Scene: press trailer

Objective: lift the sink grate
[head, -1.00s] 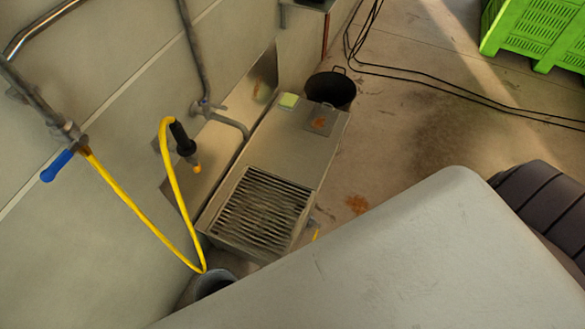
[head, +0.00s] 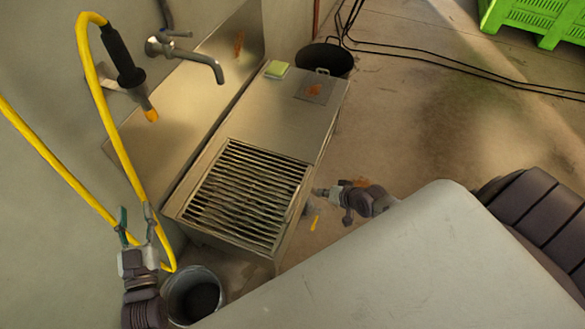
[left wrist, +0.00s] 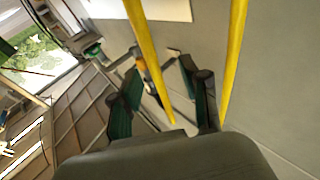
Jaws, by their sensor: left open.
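The sink grate (head: 246,195), a slatted dark metal grid, lies flat in the near end of the steel sink unit (head: 273,117). My left gripper (head: 136,213) is open, to the left of the sink's near left corner and apart from the grate. It overlaps the yellow hose in the picture; whether they touch is unclear. In the left wrist view the spread left fingers (left wrist: 138,62) show with the yellow hose (left wrist: 234,60) nearby and no grate. My right gripper (head: 318,192) is at the sink's right side, near the grate's right edge; its fingers are too small to read.
A tap (head: 195,56) and a black spray nozzle (head: 122,58) are over the sink's left side. A metal bucket (head: 178,292) stands below its near end. A green sponge (head: 277,69) lies at the far end, by a black bin (head: 325,57). Floor is open on the right.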

